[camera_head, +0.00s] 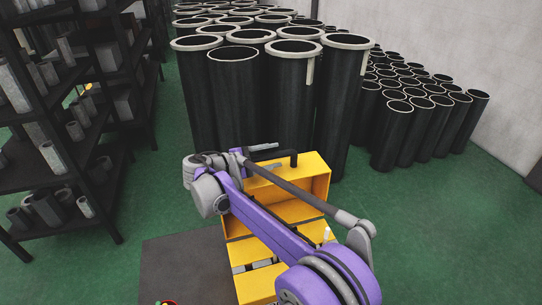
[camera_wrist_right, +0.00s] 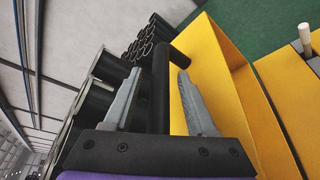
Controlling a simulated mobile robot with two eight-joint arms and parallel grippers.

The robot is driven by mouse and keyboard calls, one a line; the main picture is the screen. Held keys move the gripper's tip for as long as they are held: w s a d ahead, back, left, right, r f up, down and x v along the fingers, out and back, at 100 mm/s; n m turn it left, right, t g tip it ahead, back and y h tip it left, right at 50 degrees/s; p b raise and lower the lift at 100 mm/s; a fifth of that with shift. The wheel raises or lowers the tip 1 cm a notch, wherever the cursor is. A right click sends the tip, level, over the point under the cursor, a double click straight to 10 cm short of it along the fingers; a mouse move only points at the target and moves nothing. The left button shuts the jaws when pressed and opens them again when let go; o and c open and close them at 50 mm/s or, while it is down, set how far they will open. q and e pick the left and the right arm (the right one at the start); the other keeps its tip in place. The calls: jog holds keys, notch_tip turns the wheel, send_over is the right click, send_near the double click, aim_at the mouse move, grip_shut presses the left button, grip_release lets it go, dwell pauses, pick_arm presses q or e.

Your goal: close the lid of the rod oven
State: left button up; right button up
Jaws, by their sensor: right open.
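The rod oven (camera_head: 257,286) is a yellow box at the lower middle of the head view. Its yellow lid (camera_head: 312,181) stands raised, and it also shows in the right wrist view (camera_wrist_right: 222,85). A black bar handle (camera_head: 293,159) sticks out at the lid's top edge. My right gripper (camera_head: 267,157) is at this handle. In the right wrist view, the open fingers of the right gripper (camera_wrist_right: 159,76) lie on either side of the black handle (camera_wrist_right: 162,95), with gaps visible. My purple right arm hides part of the oven. My left gripper is not in view.
Tall black flanged cylinders (camera_head: 232,90) stand close behind the oven, with shorter ones (camera_head: 420,125) to the right. A dark shelf (camera_head: 100,110) holding grey pieces stands at left. A dark mat (camera_head: 185,265) lies left of the oven. Green floor (camera_head: 470,240) is free at right.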

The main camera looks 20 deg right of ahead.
jog(key=shift+c, duration=0.2)
grip_shut()
dwell(1.2)
